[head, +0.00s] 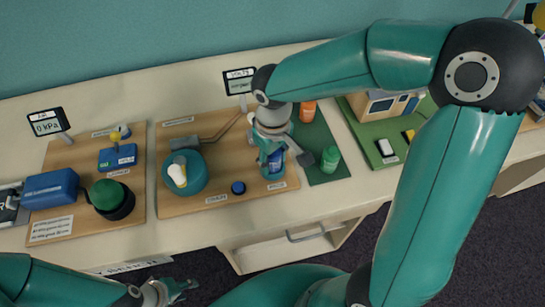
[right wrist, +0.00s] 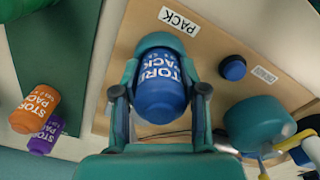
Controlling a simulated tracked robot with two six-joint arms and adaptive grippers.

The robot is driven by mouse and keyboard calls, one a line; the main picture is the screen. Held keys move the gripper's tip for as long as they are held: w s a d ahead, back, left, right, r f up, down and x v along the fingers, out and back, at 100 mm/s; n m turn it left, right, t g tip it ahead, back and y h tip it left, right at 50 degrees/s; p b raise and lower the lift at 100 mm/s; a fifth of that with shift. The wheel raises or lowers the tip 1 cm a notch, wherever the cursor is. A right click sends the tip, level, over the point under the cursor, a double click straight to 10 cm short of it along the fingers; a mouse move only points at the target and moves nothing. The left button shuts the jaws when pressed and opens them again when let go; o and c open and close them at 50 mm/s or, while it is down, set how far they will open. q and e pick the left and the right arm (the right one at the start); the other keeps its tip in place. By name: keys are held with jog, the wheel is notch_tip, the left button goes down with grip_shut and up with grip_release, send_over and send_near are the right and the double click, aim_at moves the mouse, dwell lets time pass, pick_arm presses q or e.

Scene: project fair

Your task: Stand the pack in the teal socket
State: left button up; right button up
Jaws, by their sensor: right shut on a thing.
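The blue pack (head: 276,162), with white lettering, is in my right gripper (head: 272,150) at the right end of a wooden board. It also shows between the fingers in the right wrist view (right wrist: 160,95). The teal socket (head: 274,174) is at the pack's lower end, and in the right wrist view its rim (right wrist: 158,40) curves around the pack's far end. I cannot tell whether the pack rests on the socket's bottom. My right gripper (right wrist: 160,107) is shut on the pack. My left gripper (head: 168,291) is low at the left, away from the pack; its finger opening is unclear.
An orange pack (head: 307,112) and a green one (head: 330,158) stand on a green mat just right. A purple pack (right wrist: 45,138) shows in the right wrist view. A blue button (head: 238,187) and a teal round device (head: 198,180) are left of the socket.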

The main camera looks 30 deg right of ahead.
jog(key=shift+r+p, duration=0.4)
jog(key=shift+r, duration=0.3)
jog(key=shift+f+b, duration=0.8)
dwell(0.8)
jog(key=o, duration=0.9)
jog(key=shift+r, duration=0.1)
jog(key=shift+r+p, duration=4.3)
jog(key=shift+r, duration=1.15)
jog(key=shift+f, duration=0.1)
